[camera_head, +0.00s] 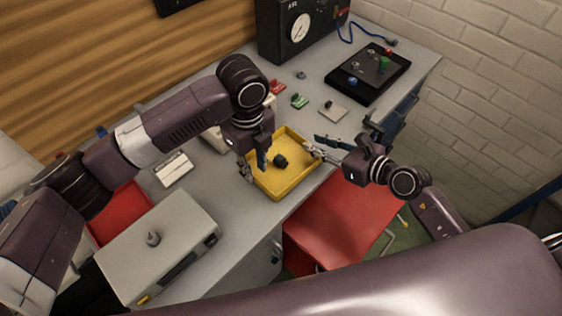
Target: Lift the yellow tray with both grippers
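The yellow tray (290,184) lies on the grey workbench near its front edge, with a small black object (280,160) inside. My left gripper (254,170) is at the tray's left side, pointing down. One finger is over the inside of the tray and the other is outside, with the left wall between them; I cannot tell whether they touch it. My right gripper (318,146) is at the tray's right side, its fingers spread apart near the right rim. Contact there is too small to make out.
A grey box (160,250) with a knob stands at the front left. A black board (369,75) and a black gauge box (290,30) are at the back. Small red and green parts (299,101) lie behind the tray. A red stool (345,220) stands below the bench's front edge.

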